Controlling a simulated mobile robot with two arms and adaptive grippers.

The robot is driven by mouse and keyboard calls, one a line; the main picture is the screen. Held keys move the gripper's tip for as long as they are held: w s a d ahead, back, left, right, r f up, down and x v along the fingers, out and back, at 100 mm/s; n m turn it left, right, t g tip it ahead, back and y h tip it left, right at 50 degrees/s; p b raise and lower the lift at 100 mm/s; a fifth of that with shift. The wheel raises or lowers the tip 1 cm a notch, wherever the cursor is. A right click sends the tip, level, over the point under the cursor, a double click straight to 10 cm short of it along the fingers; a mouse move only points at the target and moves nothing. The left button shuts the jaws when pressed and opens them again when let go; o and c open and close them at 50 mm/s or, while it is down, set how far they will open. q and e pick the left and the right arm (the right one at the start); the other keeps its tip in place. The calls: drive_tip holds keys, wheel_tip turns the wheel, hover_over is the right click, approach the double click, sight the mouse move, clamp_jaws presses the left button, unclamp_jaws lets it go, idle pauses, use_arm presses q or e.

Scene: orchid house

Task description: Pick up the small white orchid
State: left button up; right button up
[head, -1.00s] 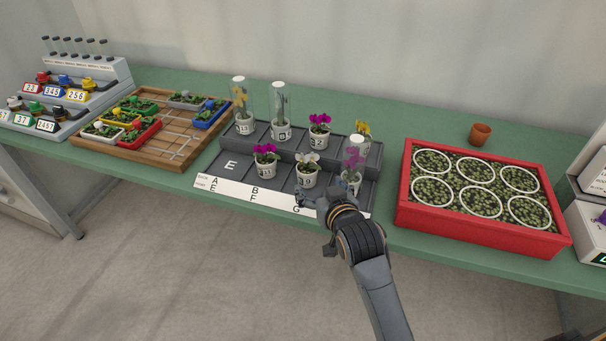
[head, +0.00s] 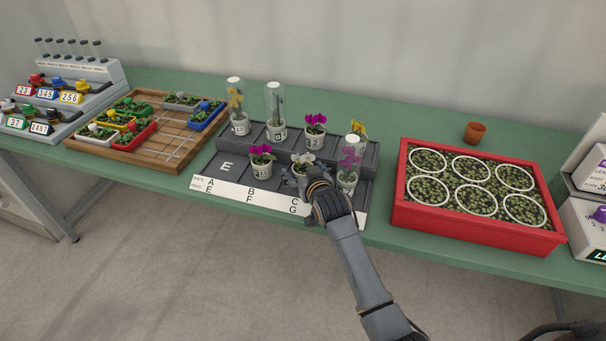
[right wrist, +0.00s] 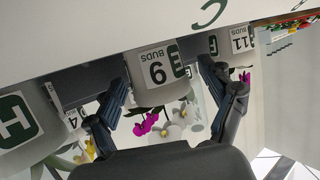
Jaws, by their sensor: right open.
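The small white orchid (head: 304,159) stands in a white pot in the front row of the grey stepped rack. My right gripper (head: 303,178) is at the front of this pot and partly hides it. In the right wrist view, the white blooms (right wrist: 178,127) hang below the labelled white pot (right wrist: 156,75), as that view is upside down. My right gripper's open fingers (right wrist: 170,100) are on either side of the pot, with a visible gap on the right. Contact cannot be told. My left gripper is not in view.
A magenta orchid (head: 261,154) stands to the left and a tube-covered magenta orchid (head: 349,166) close to the right. Two tall clear tubes (head: 275,104) stand behind. A red planter (head: 474,230) is at the right, a wooden tray (head: 110,153) at the left.

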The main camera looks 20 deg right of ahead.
drive_tip(key=shift+c, duration=0.2)
drive_tip(key=c, duration=1.3)
drive_tip(key=shift+c, duration=0.2)
